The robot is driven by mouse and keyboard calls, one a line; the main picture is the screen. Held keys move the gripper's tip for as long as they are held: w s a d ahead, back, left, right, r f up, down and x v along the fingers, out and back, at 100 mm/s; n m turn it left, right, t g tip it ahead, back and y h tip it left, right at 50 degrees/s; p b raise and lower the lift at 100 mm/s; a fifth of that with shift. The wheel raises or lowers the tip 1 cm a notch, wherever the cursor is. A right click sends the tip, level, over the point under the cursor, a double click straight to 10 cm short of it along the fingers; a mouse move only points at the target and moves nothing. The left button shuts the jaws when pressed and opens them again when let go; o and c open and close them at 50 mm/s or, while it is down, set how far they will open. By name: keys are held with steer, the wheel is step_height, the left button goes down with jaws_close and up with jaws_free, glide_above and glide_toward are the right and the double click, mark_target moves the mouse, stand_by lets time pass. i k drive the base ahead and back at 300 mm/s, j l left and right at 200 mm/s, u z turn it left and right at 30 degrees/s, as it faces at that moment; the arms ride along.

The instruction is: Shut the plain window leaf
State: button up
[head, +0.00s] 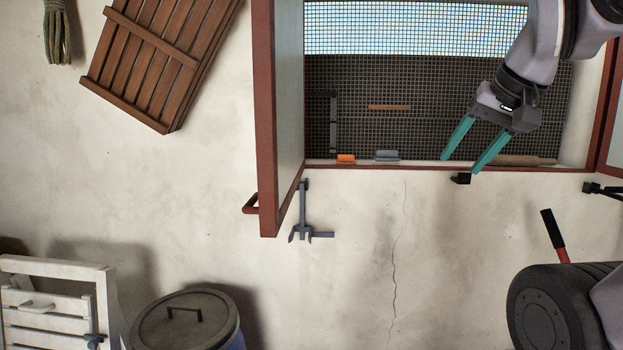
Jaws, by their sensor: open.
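A window leaf (266,120) with a red-brown frame and pale pane stands swung open at the left of the window opening. A small red-brown handle (251,204) sticks out near its lower corner. A second red-brown leaf (602,110) shows only partly at the right edge, also swung out. Which of the two is the plain one I cannot tell. My gripper (459,164) is open and empty, its two green fingers pointing down-left in front of the window's lower edge. It is well right of the left leaf and apart from both leaves.
A grey metal stay (303,212) hangs below the sill by the left leaf. A black catch (461,178) sits below my fingers. An orange block (346,158) and a grey block (387,155) lie on the sill before the mesh (400,95). A lidded barrel (185,325) stands lower left.

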mark_target(278, 26)
steer(key=k+j, duration=0.1)
steer(key=j, duration=0.65)
steer(key=k+j, duration=0.15)
steer(key=j, duration=0.25)
steer(key=k+j, duration=0.1)
steer(key=j, duration=0.3)
steer(key=k+j+z, duration=0.3)
steer(key=k+z, duration=0.3)
steer(key=i, duration=0.45)
